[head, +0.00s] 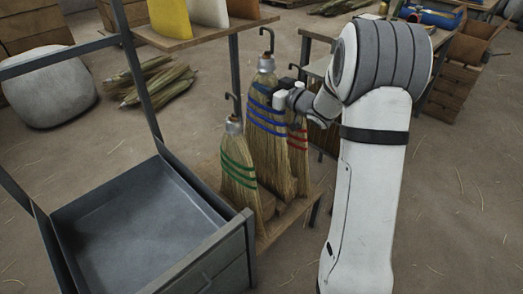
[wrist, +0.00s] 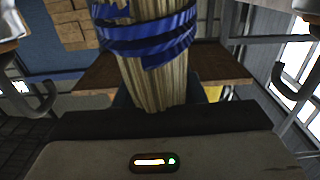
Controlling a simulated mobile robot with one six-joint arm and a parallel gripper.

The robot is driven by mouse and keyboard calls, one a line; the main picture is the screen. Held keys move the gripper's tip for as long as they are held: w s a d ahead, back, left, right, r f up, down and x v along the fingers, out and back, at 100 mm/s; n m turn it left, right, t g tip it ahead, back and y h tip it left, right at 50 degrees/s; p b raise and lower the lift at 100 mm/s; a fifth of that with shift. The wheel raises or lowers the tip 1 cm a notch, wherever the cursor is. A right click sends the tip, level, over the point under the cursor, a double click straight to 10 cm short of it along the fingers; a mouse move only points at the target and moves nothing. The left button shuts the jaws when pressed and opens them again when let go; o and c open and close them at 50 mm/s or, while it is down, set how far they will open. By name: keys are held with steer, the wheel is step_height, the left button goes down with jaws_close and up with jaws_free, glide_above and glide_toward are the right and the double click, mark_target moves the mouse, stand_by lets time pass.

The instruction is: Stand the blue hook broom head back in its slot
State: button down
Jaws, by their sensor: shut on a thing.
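The blue hook broom head (head: 266,145) is straw with blue bands and a metal hook on top. It stands about upright between the green-banded broom head (head: 238,170) and the red-banded broom head (head: 299,150). My gripper (head: 271,95) is shut on it near its top, just under the metal cap. In the wrist view the blue-banded straw (wrist: 150,75) runs up from the gripper body. The wooden rack (head: 268,235) is below the broom heads. The slot is hidden, and I cannot tell whether the blue broom's lower end rests in it.
An open grey metal drawer (head: 140,220) is at the front left. A shelf (head: 205,38) with yellow and white pieces hangs above left. Straw bundles (head: 150,82) and a grey pouf (head: 48,88) are on the floor behind. Floor at the front right is clear.

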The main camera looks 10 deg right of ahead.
mark_target(266, 112)
step_height(266, 112, down, 10)
steer(key=b, duration=0.2)
steer(key=shift+r+b, duration=0.15)
steer(key=shift+b, duration=0.15)
steer(key=c, duration=0.9)
jaws_free()
